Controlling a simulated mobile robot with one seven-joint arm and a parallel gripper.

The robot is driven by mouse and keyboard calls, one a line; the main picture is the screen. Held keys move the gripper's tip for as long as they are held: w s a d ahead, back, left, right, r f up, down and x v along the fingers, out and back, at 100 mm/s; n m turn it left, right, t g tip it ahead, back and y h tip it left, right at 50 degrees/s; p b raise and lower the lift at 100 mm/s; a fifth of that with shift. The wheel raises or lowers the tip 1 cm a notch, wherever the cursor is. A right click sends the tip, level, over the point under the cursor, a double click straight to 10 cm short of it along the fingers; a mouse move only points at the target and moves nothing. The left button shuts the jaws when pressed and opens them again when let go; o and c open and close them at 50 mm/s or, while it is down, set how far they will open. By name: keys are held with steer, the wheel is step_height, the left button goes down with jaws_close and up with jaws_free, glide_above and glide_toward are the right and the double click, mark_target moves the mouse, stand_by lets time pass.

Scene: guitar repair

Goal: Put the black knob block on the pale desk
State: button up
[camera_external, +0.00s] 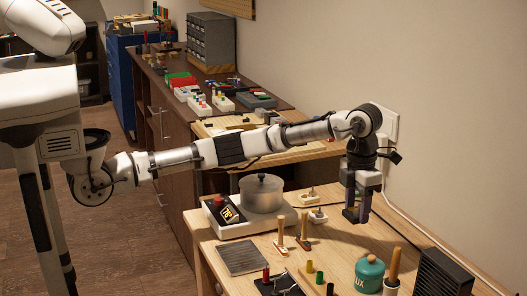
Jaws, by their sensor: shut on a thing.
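My gripper (357,213) points straight down over the right part of the pale desk (340,250). Its fingers are shut on a small dark thing, which fits the black knob block but is mostly hidden between them. I cannot tell whether the held thing touches the desk or hangs a little above it.
A silver pot (262,191) on a white appliance, wooden-handled tools (281,232), a teal jar (369,274), a grey ribbed plate (242,257) and a black box (443,275) stand on the desk. A dark cabinet behind bears several small parts. Bare desk shows in front of my gripper.

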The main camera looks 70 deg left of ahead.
mark_target(351, 264)
step_height(351, 264, down, 13)
steer(key=shift+r, duration=0.15)
steer(key=shift+p, duration=0.3)
steer(key=o, duration=0.9)
steer(key=shift+o, duration=0.3)
step_height(351, 264, up, 12)
steer(key=shift+f, duration=0.1)
